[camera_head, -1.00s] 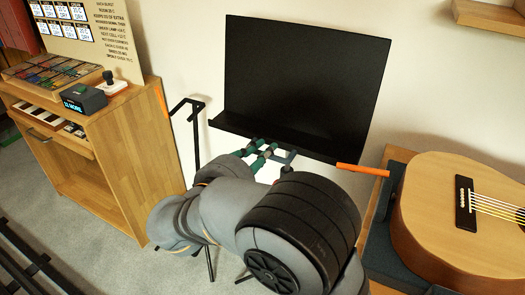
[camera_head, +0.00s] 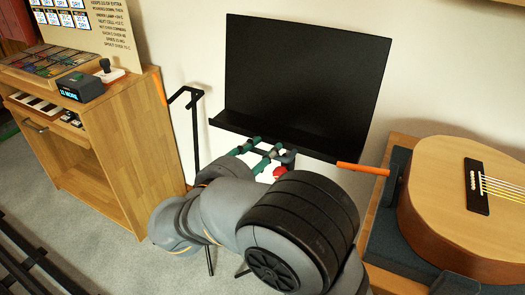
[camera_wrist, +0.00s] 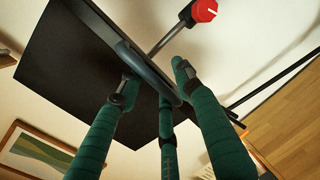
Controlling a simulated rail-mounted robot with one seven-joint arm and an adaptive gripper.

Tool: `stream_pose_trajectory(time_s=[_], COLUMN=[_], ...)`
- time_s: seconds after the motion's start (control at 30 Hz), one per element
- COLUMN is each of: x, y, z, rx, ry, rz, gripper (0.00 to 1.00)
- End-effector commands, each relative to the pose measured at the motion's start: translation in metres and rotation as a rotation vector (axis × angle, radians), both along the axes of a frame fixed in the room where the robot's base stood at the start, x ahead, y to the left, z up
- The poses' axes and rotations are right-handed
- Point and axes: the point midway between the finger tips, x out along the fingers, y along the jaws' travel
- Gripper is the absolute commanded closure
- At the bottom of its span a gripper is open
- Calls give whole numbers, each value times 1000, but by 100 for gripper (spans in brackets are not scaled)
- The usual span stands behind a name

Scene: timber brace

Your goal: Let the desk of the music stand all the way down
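The music stand's black desk (camera_head: 300,85) is raised and tilted back, with a ledge along its lower edge. In the wrist view, the desk (camera_wrist: 85,85) is seen from close below. A red knob (camera_wrist: 204,10) sits on a metal shaft beyond it, and the knob also shows under the desk in the head view (camera_head: 280,171). My gripper (camera_wrist: 157,82) has green fingers around a curved dark grey bar (camera_wrist: 150,70) at the desk's underside. The fingers are spread, and firm contact with the bar is not clear. My arm hides much of the stand's lower part.
A wooden cabinet (camera_head: 120,140) stands at left, a black bracketed post (camera_head: 195,135) beside it. A guitar (camera_head: 455,205) lies at right. An orange-sleeved rod (camera_head: 362,168) juts out near the desk's lower right corner. The wall is close behind the desk.

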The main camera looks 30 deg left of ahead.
Motion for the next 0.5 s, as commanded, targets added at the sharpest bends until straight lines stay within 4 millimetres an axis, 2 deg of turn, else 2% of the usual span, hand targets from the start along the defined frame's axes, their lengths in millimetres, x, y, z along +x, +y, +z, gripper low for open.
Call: stream_pose_trajectory(time_s=[0.27,0.37,0.5], x=[-3,-15,-42], y=[0,0,-2], z=[0,3,9], rx=[-2,-1,0], ry=[1,1,0], rz=[1,5,9], gripper=[66,66,66])
